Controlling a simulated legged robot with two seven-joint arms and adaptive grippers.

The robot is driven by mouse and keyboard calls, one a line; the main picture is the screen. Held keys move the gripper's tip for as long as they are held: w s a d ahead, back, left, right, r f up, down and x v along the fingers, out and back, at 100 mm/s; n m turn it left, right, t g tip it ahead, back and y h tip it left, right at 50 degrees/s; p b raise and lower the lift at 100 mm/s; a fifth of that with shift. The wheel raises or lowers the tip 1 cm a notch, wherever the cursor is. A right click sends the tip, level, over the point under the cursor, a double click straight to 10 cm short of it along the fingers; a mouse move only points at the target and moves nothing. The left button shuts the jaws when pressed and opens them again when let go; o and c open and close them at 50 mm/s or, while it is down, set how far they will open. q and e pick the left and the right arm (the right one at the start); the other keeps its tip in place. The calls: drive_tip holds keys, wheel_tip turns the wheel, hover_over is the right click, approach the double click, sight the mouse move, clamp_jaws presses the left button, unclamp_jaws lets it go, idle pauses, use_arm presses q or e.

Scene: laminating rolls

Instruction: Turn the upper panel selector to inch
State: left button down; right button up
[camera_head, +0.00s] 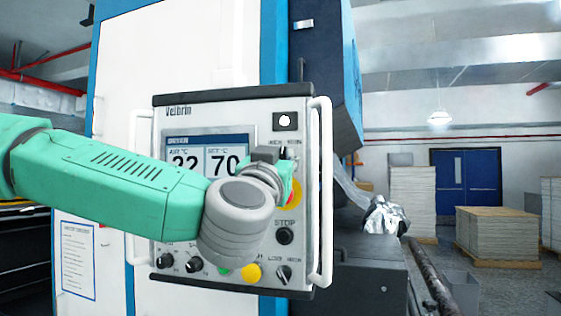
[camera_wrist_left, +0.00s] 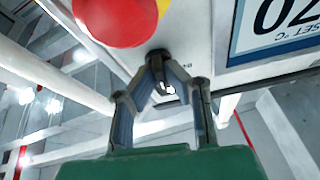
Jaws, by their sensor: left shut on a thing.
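The upper panel selector (camera_head: 284,152) is a small dark knob under a partly readable label, high on the right side of the control panel (camera_head: 190,112). My left gripper (camera_head: 273,158) is at this selector, and my arm and wrist cover much of the panel below it. In the left wrist view the two fingers (camera_wrist_left: 167,82) converge on the dark selector (camera_wrist_left: 157,56) and are shut on it. The direction its pointer faces is hidden by the fingers. My right gripper is not in view.
A red emergency button (camera_head: 292,193) on yellow sits just below the selector; it looms close in the left wrist view (camera_wrist_left: 118,18). Below are a black stop button (camera_head: 284,236) and a lower selector (camera_head: 284,274). White handles (camera_head: 322,190) flank the panel.

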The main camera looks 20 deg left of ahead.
use_arm(q)
drive_tip(key=n+y+b, duration=0.2)
drive_tip(key=n, duration=0.1)
drive_tip(key=n+y+b, duration=0.1)
drive_tip(key=n, duration=0.1)
drive_tip(key=shift+w+d+f, duration=0.15)
drive_tip(key=shift+d+f, duration=0.1)
drive_tip(key=shift+d, duration=0.1)
drive_tip(key=shift+n+g+y+b, duration=0.45)
drive_tip(key=shift+n+y, duration=0.2)
drive_tip(key=shift+n, duration=0.8)
drive_tip(key=shift+n+g+y+b, duration=0.35)
drive_tip(key=shift+n+y+b, duration=0.25)
drive_tip(key=shift+n, duration=0.85)
drive_tip(key=c, duration=1.6)
unclamp_jaws()
drive_tip(key=shift+w, duration=0.15)
drive_tip(key=shift+c, duration=0.2)
drive_tip(key=shift+w, duration=0.1)
drive_tip(key=shift+r, duration=0.1)
